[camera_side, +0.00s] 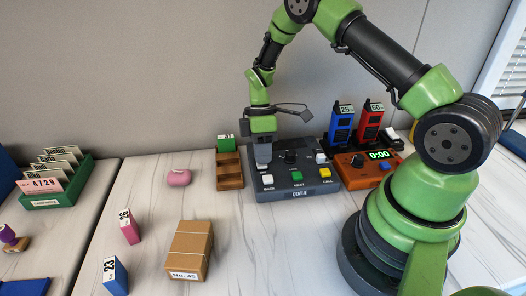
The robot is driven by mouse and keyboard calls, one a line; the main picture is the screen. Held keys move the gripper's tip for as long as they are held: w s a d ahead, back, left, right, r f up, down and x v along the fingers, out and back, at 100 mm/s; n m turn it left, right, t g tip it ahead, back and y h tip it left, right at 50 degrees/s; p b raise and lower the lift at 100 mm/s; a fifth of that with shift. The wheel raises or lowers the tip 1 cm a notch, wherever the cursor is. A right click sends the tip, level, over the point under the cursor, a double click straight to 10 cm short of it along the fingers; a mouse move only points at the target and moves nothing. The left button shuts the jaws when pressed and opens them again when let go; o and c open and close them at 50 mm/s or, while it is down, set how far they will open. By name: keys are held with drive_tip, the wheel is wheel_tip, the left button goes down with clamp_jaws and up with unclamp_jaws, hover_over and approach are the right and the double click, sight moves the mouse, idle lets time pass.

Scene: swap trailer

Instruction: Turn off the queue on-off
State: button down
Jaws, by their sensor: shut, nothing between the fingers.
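The dark grey queue box (307,189), labelled QUEUE on its front, stands on the white table. It has a white button (268,180), a green button (297,176) and a yellow button (325,172) along the front. A black knob (290,157) sits at its back middle, and a white part (321,158) at its back right. My gripper (263,166) points down, shut and empty, over the box's left part. It hides what is behind it there, and I cannot tell whether it touches the box. The on-off control's state is not readable.
An orange timer (357,177) reading 0:00 stands right of the box, with blue (341,127) and red (370,124) handsets behind. A wooden tray (230,182) is close on the left. A carton (190,251), pink item (179,178) and number blocks (130,227) lie further left.

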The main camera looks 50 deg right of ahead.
drive_tip(key=shift+f, duration=0.15)
drive_tip(key=shift+w+d, duration=0.6)
drive_tip(key=shift+d, duration=0.05)
drive_tip(key=shift+d+r, duration=0.1)
drive_tip(key=shift+r, duration=0.15)
drive_tip(key=v, duration=0.9)
drive_tip(key=shift+r, duration=0.3)
